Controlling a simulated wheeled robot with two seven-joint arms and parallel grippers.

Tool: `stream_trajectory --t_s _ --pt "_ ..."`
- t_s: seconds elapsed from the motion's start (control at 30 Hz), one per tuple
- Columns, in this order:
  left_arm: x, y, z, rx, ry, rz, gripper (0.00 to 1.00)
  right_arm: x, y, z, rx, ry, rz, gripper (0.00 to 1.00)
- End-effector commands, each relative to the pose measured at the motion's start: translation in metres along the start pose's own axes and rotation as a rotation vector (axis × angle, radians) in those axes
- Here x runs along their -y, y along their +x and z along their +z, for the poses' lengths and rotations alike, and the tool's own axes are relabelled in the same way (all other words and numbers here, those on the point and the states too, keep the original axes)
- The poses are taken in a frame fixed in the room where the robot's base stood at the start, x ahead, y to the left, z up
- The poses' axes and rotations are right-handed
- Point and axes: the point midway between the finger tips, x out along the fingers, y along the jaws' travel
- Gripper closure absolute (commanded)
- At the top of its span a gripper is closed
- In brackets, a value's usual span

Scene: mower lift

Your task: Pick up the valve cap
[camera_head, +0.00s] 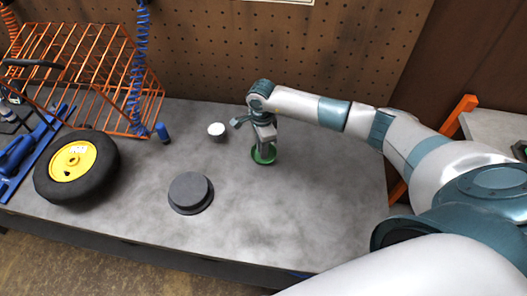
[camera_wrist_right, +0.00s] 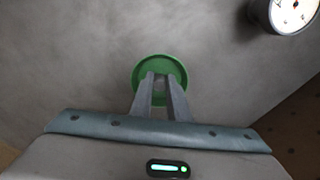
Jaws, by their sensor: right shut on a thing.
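A small round green dish (camera_head: 264,159) lies on the grey workbench. My right gripper (camera_head: 265,150) points down into it from above. In the right wrist view the two fingertips (camera_wrist_right: 160,82) are close together over the middle of the green dish (camera_wrist_right: 142,66). They are shut on the valve cap (camera_wrist_right: 160,84), of which only a small greyish bit shows between the tips. In the head view the cap is hidden by the gripper. I cannot tell whether the cap still touches the dish. My left gripper is not in view.
A pressure gauge (camera_head: 216,130) lies left of the gripper, also in the right wrist view (camera_wrist_right: 290,12). A dark round block (camera_head: 190,192), a yellow-hubbed tyre (camera_head: 77,165) and an orange wire rack (camera_head: 80,65) are further left. A pegboard (camera_head: 290,45) stands behind. The bench's front right is clear.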

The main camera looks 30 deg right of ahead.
Motion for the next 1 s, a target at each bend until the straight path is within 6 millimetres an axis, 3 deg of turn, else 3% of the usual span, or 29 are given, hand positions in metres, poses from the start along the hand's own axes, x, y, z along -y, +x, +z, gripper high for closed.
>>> stream_trajectory --t_s 0.37,0.6,1.0 --pt "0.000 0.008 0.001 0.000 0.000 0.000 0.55 0.001 -0.008 -0.001 -0.001 0.001 -0.002 1.00" --pt "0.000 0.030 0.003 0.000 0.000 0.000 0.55 0.002 -0.038 -0.001 0.000 -0.002 -0.006 1.00" --pt "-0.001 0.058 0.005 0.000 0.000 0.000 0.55 -0.053 -0.077 -0.044 -0.002 0.000 -0.003 1.00"
